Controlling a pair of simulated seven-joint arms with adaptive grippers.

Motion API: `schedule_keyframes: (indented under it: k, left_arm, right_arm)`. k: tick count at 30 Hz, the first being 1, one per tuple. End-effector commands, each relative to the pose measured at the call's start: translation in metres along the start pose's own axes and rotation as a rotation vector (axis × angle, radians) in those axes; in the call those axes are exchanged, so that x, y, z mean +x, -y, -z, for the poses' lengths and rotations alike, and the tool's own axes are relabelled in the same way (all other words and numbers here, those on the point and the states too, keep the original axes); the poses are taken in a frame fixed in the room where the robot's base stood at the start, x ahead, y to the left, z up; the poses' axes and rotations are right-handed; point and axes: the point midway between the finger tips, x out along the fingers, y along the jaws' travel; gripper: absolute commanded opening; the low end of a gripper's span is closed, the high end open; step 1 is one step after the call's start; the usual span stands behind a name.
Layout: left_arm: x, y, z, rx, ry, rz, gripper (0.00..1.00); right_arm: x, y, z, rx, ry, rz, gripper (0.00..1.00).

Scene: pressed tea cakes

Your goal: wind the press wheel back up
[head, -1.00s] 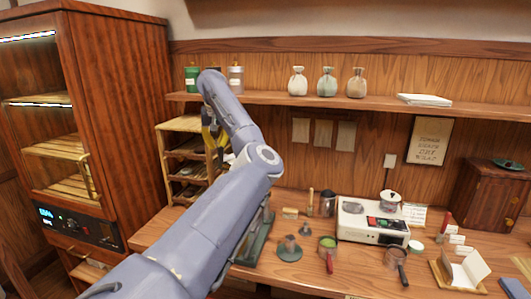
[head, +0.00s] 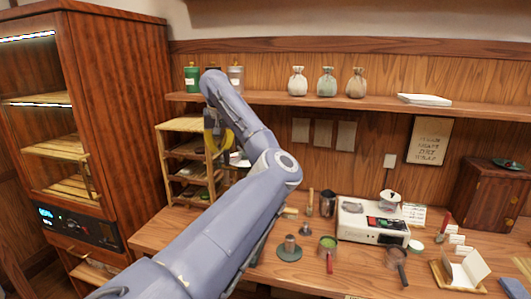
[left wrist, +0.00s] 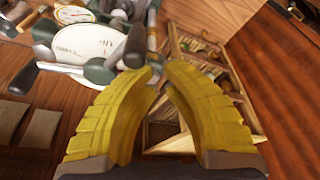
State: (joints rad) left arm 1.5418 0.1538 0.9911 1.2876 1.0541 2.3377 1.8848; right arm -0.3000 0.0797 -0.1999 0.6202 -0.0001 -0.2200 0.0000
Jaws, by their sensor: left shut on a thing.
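The press wheel shows in the left wrist view as grey spokes with dark knobs, one of them a dark knob (left wrist: 137,45) at my fingertips. A white round plate (left wrist: 85,42) with faint writing lies by the spokes. My left gripper (left wrist: 158,74) has yellow fingers closed in close to this knob, shut on a part of the wheel; the exact contact is hard to see. In the head view my left gripper (head: 221,140) is at the end of the raised arm, in front of the wooden rack. My arm hides most of the press there. My right gripper is not in view.
A wooden rack (head: 180,125) stands close behind the gripper, beside the tall cabinet (head: 120,110). A wall shelf (head: 290,98) with tins and pouches runs above.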

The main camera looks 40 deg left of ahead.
Motion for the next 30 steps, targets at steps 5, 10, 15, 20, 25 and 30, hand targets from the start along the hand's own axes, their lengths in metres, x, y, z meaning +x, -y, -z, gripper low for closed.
schedule_keyframes:
  k: [5, 10, 15, 20, 25, 30]
  left_arm:
    - [0.0, 0.002, -0.002, -0.001, 0.002, 0.006, 0.0]
    - [0.0, 0.003, -0.002, -0.001, 0.002, 0.007, 0.0]
    - [-0.001, 0.001, -0.006, -0.001, 0.002, 0.008, 0.0]
    - [-0.004, -0.004, -0.016, -0.001, 0.002, 0.008, 0.0]
    - [-0.006, -0.007, -0.027, -0.002, 0.003, 0.01, 0.0]
    - [-0.008, -0.009, -0.034, -0.001, 0.004, 0.012, 0.0]
  right_arm:
    - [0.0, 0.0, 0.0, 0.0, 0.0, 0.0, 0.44]
    - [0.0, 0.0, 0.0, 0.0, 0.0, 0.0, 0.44]
    - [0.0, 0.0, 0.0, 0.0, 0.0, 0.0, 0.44]
    - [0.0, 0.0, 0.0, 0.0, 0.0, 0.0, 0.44]
    - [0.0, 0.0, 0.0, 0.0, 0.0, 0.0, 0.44]
    - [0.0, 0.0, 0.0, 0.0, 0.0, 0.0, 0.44]
